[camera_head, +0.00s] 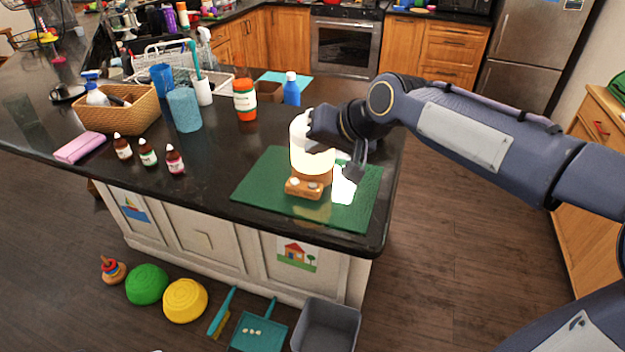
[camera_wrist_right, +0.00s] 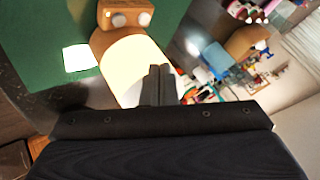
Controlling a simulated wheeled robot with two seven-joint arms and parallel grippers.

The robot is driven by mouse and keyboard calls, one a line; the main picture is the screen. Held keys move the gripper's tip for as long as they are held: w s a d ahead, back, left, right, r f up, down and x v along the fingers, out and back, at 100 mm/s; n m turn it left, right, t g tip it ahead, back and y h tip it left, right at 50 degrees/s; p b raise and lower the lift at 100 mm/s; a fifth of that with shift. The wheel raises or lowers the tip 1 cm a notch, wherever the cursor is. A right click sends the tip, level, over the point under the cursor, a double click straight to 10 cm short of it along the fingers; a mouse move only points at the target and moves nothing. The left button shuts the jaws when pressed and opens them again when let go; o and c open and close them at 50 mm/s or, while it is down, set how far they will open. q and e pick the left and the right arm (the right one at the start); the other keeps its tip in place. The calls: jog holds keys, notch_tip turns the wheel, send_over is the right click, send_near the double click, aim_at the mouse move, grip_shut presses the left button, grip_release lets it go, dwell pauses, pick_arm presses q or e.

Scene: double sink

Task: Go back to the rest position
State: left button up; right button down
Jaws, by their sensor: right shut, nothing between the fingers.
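My right gripper (camera_head: 350,172) is shut and empty, beside the lamp at the right part of the counter. Its closed fingers (camera_wrist_right: 158,84) show in the right wrist view, in front of the lit lamp. The lamp has a glowing cream shade (camera_head: 312,160) and a wooden base (camera_head: 304,188) with two pale knobs. It stands upright on a green mat (camera_head: 262,190). In the right wrist view the shade (camera_wrist_right: 128,66) and base (camera_wrist_right: 122,14) also show; I cannot tell whether the fingers touch the shade. My left gripper is not in view.
A bright white patch (camera_head: 343,186) lies on the mat by my gripper. An orange-capped bottle (camera_head: 245,100), a blue bottle (camera_head: 291,90), small dropper bottles (camera_head: 147,153) and a wicker basket (camera_head: 118,110) stand on the counter. A grey bin (camera_head: 327,326) is on the floor. Floor right of the counter is clear.

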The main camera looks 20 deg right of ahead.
jog(key=s+d+f, duration=0.1)
jog(key=s+f, duration=0.3)
jog(key=s, duration=0.5)
jog(key=s+d+f+g, duration=0.1)
jog(key=s+d+f, duration=0.1)
jog(key=s+f, duration=0.3)
jog(key=s+d+f+n+g+h, duration=0.1)
jog(key=s+f, duration=0.3)
jog(key=s, duration=0.9)
jog(key=shift+d+f, duration=0.35)
jog(key=shift+d, duration=0.3)
